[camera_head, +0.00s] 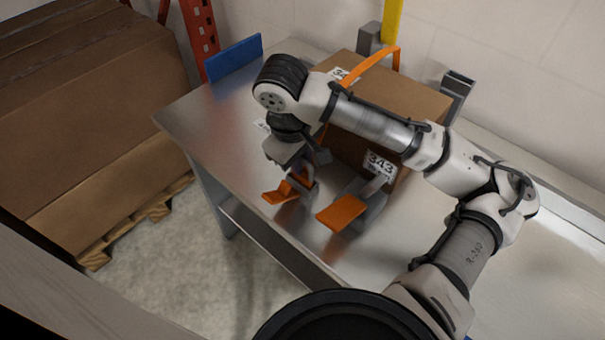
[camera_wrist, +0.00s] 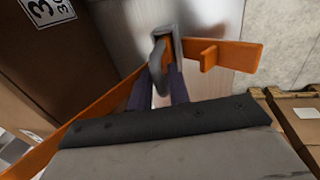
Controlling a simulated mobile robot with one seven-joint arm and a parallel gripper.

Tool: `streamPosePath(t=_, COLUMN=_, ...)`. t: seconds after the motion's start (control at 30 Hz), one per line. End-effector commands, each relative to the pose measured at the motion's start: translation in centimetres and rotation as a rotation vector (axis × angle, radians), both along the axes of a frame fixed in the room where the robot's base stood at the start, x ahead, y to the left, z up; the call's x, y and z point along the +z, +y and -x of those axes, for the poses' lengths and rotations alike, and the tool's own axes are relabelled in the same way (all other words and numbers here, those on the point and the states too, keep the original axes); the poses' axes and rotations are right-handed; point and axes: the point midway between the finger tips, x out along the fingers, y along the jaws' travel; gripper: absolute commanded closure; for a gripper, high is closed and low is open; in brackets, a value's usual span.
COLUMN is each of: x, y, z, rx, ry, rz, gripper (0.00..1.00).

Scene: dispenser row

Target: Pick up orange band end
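An orange band (camera_head: 372,66) arches over the brown cardboard box on the metal table. In the wrist view the band (camera_wrist: 92,115) runs from lower left up to the fingertips. A flat orange piece with a small tab (camera_wrist: 232,54) sticks out to the right of the fingers; it also shows in the head view (camera_head: 283,193). My gripper (camera_head: 304,184) points down at this piece near the table's front edge. In the wrist view the fingertips of my gripper (camera_wrist: 166,52) are close together, with orange showing at them. Whether they clamp the band is unclear.
The cardboard box (camera_head: 425,98) with a 343 label stands behind my gripper. A grey holder with an orange flap (camera_head: 342,212) sits right of it. A blue panel (camera_head: 234,58) stands at the table's far left. Large cartons on a pallet (camera_head: 90,120) are left of the table.

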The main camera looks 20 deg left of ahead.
Motion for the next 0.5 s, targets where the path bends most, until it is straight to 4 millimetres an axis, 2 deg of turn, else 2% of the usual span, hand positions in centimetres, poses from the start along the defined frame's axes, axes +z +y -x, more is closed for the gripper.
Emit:
streamPosePath(t=0.03, x=0.01, y=0.0, z=-0.01, rx=0.0, ry=0.0, rz=0.0, gripper=0.89)
streamPosePath(t=0.13, x=0.02, y=0.0, z=-0.01, rx=0.0, ry=0.0, rz=0.0, gripper=1.0)
streamPosePath(t=0.5, x=0.04, y=0.01, z=-0.01, rx=0.0, ry=0.0, rz=0.0, gripper=1.0)
